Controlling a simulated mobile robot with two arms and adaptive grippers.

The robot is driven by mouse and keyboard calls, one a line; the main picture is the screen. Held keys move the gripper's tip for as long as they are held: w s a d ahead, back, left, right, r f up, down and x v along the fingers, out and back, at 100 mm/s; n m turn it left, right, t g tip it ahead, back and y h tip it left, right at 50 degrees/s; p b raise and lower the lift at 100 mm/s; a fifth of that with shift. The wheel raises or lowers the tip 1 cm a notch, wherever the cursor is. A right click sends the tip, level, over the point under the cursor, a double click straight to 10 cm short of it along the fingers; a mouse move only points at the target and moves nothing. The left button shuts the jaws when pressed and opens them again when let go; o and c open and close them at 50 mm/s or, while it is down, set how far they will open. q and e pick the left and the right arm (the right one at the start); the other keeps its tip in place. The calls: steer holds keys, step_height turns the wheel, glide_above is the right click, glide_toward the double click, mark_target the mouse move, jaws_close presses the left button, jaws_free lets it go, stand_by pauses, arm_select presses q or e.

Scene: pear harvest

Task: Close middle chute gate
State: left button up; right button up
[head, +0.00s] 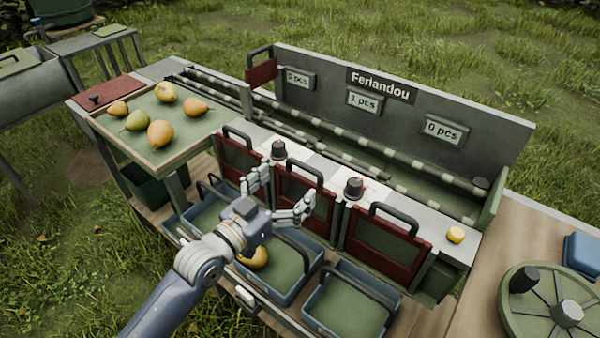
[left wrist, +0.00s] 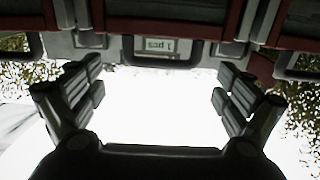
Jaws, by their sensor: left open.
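The middle chute gate (head: 305,205) is a dark red panel with a black loop handle (head: 305,167) on top. It stands low in its frame, level with the left gate (head: 238,160) and the right gate (head: 383,246). My left gripper (head: 284,188) is open and empty in front of the middle gate, its fingers spread to either side and hiding part of it. In the left wrist view the open fingers (left wrist: 160,90) frame a dark handle bar (left wrist: 160,60) ahead, apart from it. My right gripper is not in view.
A pear (head: 254,258) lies in the middle blue crate (head: 290,290) below. A tray (head: 150,160) of several pears stands at left. Black knobs (head: 354,188) sit between the gates. A raised red gate (head: 261,71) is behind. A small yellow button (head: 455,235) is at right.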

arm_select(q)
steer(key=v, duration=0.5)
steer(key=shift+s, duration=0.1)
stand_by(0.3)
